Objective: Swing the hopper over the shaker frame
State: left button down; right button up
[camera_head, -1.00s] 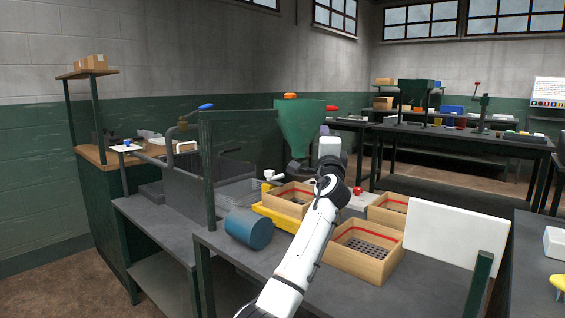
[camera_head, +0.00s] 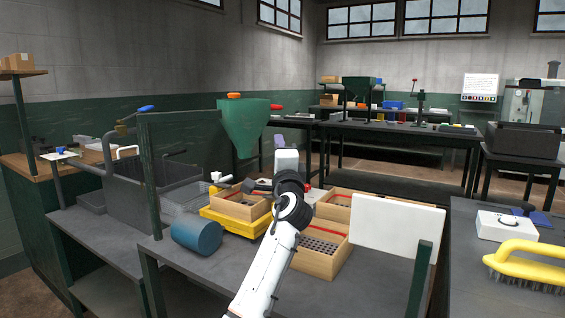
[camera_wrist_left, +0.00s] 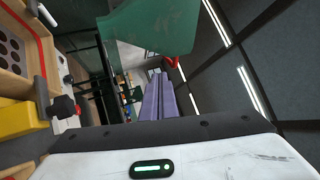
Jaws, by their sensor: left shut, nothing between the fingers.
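The green hopper (camera_head: 243,126), a funnel with an orange knob on top and a red handle at its right, hangs behind the bench. It also shows close up in the left wrist view (camera_wrist_left: 158,24). The yellow shaker frame (camera_head: 253,231) stands on the bench, with a wooden sieve box (camera_head: 238,206) on it. Its yellow edge shows in the left wrist view (camera_wrist_left: 16,118). My left gripper (camera_head: 279,141) is shut and empty, its purple fingers just right of the hopper. I cannot tell whether they touch it. My right gripper is out of view.
More wooden boxes (camera_head: 321,250) and a white board (camera_head: 396,226) fill the bench's right side. A blue cylinder (camera_head: 196,236) lies at its front left. A dark green post (camera_head: 148,178) stands left of the hopper. A yellow brush (camera_head: 528,264) lies on the right table.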

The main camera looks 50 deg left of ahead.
pick_arm(q)
jog(key=s+d+f, duration=0.2)
jog(key=d+f, duration=0.1)
jog(key=d, duration=0.3)
jog(key=shift+d, duration=0.4)
jog(key=shift+f, duration=0.1)
